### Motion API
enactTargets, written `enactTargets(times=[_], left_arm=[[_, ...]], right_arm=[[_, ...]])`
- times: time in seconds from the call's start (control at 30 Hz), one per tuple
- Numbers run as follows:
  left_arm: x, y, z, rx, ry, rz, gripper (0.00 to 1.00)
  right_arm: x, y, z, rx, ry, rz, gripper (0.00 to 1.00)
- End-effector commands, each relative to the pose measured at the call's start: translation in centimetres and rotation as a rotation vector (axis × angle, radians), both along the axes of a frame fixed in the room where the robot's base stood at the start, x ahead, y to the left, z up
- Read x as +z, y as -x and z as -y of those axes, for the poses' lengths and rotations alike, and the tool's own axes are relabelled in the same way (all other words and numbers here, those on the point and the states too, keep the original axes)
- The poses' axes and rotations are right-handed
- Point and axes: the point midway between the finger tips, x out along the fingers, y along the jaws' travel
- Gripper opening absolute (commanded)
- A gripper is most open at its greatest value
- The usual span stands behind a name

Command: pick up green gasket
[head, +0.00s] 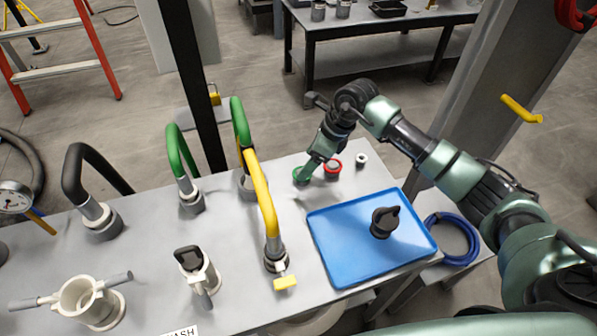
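The green gasket (299,178) lies on the grey table (225,255), behind the blue tray. My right arm comes in from the right, and my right gripper (309,172) points down at the gasket's right side, partly covering it. The fingertips are too small and overlapped to show whether they are open or shut, or whether they touch the gasket. My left gripper is out of view.
A red ring (333,171) lies close to the right of the gripper, with a small white ring (361,160) beyond it. The blue tray (335,255) holds a black-handled part (382,223). Upright green hose ends (240,122) and a yellow one (262,195) stand to the left.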

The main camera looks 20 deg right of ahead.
Motion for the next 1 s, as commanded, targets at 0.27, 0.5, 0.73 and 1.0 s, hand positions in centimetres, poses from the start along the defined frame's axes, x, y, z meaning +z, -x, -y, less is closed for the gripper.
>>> enactTargets(times=[0.27,0.5,0.73,1.0], left_arm=[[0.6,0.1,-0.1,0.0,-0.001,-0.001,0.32],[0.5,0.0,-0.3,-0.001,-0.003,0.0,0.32],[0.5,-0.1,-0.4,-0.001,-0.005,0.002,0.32],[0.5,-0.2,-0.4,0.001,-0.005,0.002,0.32]], right_arm=[[-3.1,-0.6,-0.8,0.0,-0.001,0.0,0.73],[-3.2,-0.6,-0.8,0.0,0.0,0.0,0.7],[-3.2,-0.6,-0.8,0.0,0.0,0.0,0.34],[-3.1,-0.7,-0.8,0.0,-0.001,0.001,0.34]])
